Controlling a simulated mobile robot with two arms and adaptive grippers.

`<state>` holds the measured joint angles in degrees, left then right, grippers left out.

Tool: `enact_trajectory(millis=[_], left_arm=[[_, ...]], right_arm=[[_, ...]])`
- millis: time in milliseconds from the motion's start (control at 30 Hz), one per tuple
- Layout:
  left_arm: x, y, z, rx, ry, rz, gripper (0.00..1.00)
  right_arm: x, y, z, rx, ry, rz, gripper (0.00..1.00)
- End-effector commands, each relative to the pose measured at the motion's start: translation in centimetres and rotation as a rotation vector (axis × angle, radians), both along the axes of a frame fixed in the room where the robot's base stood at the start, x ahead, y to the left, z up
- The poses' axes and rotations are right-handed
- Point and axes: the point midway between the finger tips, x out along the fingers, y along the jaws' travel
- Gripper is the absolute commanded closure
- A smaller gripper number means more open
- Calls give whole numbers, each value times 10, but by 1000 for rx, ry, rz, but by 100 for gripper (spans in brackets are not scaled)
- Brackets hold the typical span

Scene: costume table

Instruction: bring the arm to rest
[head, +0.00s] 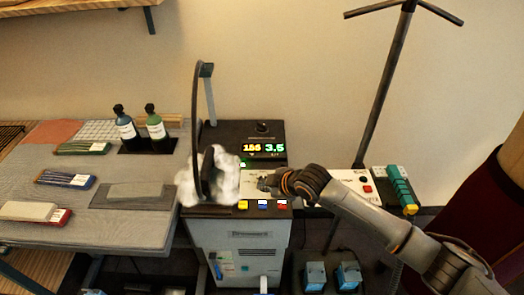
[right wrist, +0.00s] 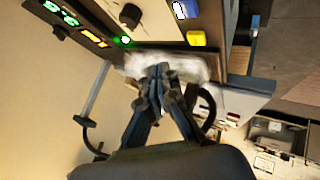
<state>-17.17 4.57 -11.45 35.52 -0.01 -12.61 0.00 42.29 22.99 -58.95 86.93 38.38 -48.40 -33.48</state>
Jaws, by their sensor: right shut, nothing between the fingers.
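My right arm comes in from the lower right in the head view, and its gripper (head: 268,183) is over the machine's top, just right of a white steam-like cloud (head: 226,185). In the right wrist view the right gripper (right wrist: 158,75) has its fingers together, with nothing between them. The white cloud (right wrist: 185,64) shows behind the fingertips there. My left gripper does not show in either view.
The machine (head: 240,240) has a lit display (head: 263,150), coloured buttons and a tall curved hose (head: 194,100). Left is a grey table (head: 75,225) with two dark bottles (head: 126,125) and brushes. A dark stand pole (head: 385,90) rises behind my arm.

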Motion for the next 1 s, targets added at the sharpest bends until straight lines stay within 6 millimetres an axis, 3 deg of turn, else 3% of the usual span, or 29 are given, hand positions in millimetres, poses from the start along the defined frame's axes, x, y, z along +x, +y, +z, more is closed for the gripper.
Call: enact_trajectory(millis=[133,233,367,467,567,700,1000], left_arm=[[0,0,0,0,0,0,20],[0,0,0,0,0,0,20],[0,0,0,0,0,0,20],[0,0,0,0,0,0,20],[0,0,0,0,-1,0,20],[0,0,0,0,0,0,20],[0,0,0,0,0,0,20]], right_arm=[[-3,1,-1,4,5,0,100],[-21,10,-8,31,39,-12,100],[-70,22,-20,104,132,-74,100],[-112,18,-26,168,220,-178,100],[-149,-3,-30,216,307,-323,100],[-199,-50,-39,250,417,-561,100],[-275,-133,-48,227,539,-930,100]])
